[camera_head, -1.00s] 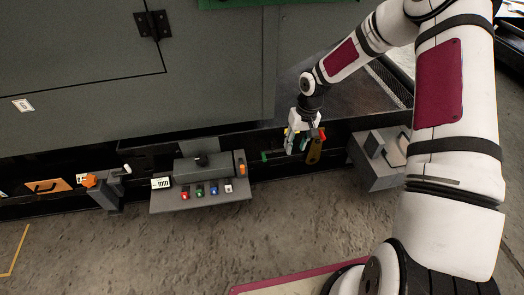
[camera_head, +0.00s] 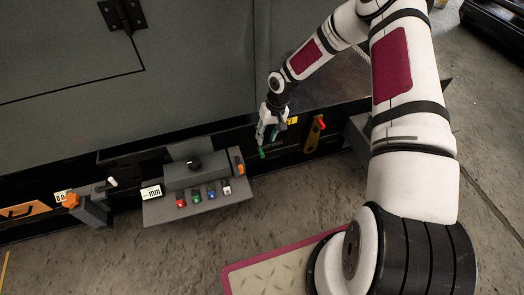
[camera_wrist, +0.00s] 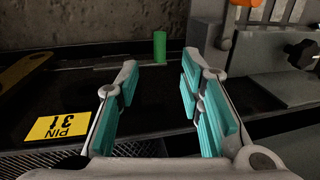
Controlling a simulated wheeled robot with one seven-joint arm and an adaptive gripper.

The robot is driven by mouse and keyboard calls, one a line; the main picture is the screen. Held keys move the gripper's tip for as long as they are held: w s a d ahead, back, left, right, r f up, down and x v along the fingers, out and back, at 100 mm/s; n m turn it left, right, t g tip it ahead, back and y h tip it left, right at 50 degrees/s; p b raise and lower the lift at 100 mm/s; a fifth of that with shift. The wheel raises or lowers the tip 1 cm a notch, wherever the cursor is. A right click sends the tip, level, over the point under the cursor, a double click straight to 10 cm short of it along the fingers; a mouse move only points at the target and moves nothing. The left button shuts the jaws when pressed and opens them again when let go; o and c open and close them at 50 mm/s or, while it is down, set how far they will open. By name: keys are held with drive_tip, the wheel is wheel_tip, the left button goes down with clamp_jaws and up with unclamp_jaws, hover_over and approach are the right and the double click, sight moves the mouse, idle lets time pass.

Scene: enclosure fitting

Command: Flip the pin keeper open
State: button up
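A small green upright peg (camera_head: 262,153) on a thin bar sits at the dark ledge. It is likely the pin keeper's handle, but I cannot be sure. In the wrist view the green peg (camera_wrist: 159,47) stands beyond the fingertips, in line with the gap between them. My gripper (camera_wrist: 160,72) is open and empty, with teal pads apart. In the head view my gripper (camera_head: 268,135) is close above the green peg; contact cannot be told there.
A grey control box (camera_head: 195,175) with several coloured buttons stands to the left. In the wrist view a grey block with a black knob (camera_wrist: 301,54) is at right.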

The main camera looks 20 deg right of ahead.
sight(262, 152)
drive_tip(key=f+b, duration=0.1)
drive_tip(key=f, duration=0.1)
drive_tip(key=a+f, duration=0.1)
drive_tip(key=f, duration=0.2)
drive_tip(key=f+b, duration=0.1)
drive_tip(key=f, duration=0.2)
drive_tip(key=shift+a+b, duration=0.25)
drive_tip(key=shift+b, duration=0.1)
drive_tip(key=shift+r, duration=0.1)
clamp_jaws()
